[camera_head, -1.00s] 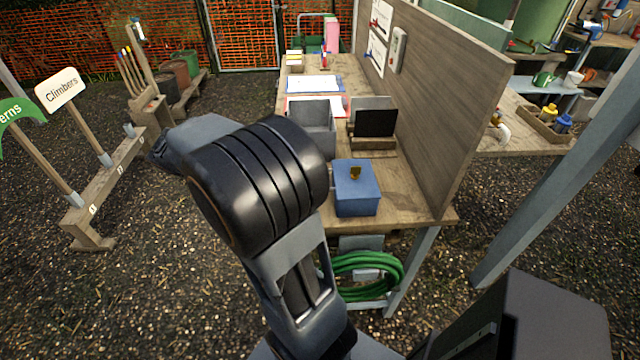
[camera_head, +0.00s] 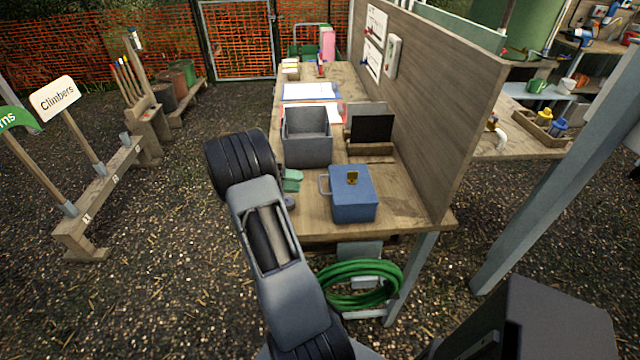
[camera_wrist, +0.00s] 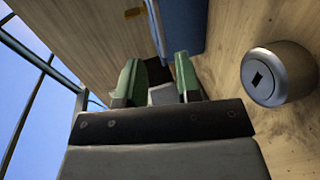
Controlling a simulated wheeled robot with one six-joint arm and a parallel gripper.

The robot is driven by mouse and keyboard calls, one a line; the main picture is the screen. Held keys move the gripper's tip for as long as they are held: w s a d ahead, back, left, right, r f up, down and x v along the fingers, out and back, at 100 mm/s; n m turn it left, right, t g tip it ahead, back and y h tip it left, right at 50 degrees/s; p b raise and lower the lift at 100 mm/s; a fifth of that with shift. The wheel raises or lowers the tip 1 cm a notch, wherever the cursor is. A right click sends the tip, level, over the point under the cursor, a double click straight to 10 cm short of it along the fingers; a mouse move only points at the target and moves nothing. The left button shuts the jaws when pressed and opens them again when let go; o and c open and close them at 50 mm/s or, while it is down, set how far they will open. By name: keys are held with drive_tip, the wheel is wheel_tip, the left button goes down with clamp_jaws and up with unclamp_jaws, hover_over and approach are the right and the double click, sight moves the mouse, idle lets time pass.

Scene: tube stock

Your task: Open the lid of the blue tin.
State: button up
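The blue tin (camera_head: 352,202) stands on the near end of the wooden bench, its lid closed. My gripper (camera_head: 292,181), with green fingers, is just left of the tin, low over the bench's left edge and apart from the handle. In the wrist view the two fingers of my gripper (camera_wrist: 159,75) are spread with a gap between them. The tin (camera_wrist: 184,25) and its handle (camera_wrist: 156,28) show beyond the fingertips.
A grey open bin (camera_head: 307,150) stands behind my gripper. A dark panel in a wooden holder (camera_head: 372,149) is behind the tin. A tall wooden board (camera_head: 430,120) bounds the bench on the right. In the wrist view a round metal object (camera_wrist: 277,75) is beside the fingers.

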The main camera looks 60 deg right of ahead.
drive_tip(key=p, duration=0.1)
approach(345, 184)
drive_tip(key=shift+s+d+f, duration=0.9)
drive_tip(key=shift+d+f, duration=0.15)
drive_tip(key=shift+f, duration=0.15)
clamp_jaws()
